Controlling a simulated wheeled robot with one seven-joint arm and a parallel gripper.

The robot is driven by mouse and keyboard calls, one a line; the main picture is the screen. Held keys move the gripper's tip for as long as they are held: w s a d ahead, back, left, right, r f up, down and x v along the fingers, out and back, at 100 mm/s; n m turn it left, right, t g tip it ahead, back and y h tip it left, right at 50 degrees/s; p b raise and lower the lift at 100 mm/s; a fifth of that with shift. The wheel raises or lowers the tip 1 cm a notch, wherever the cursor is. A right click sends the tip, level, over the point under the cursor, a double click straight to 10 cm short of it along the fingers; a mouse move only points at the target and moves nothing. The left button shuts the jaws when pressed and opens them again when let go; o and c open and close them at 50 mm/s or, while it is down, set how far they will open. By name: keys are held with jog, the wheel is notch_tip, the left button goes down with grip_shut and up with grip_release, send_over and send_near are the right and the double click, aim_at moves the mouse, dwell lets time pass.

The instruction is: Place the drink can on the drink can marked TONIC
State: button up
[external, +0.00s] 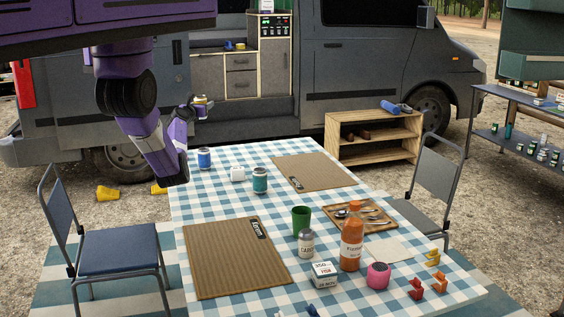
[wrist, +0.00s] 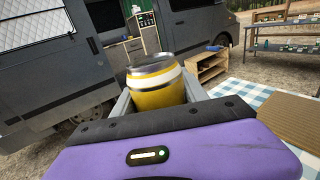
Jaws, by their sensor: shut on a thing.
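A yellow drink can with a white band and a silver top (wrist: 155,84) is held between the fingers of my gripper (wrist: 158,100). In the external view my gripper (external: 193,110) is raised above the far left of the table, and the held can (external: 201,102) shows small. Two cans stand upright below it on the checked cloth: a blue and white can (external: 204,158) and a teal can with a pale band (external: 260,180). I cannot read TONIC on either. The held can is well apart from both.
The checked table (external: 180,205) also holds a white cup-like item (external: 237,174), two ribbed mats (external: 235,258) (external: 312,171), a green cup (external: 301,219), an orange bottle (external: 352,250), a grey-white can (external: 306,243) and a cutlery tray (external: 335,222). Chairs (external: 105,256) (external: 437,170) flank the table.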

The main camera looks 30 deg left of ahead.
notch_tip(320, 180, down, 14)
jog(key=b, duration=0.6)
jog(key=shift+r, duration=0.1)
jog(key=o, duration=1.3)
jog(key=shift+r, duration=0.1)
jog(key=p+v, duration=0.3)
jog(key=v, duration=0.9)
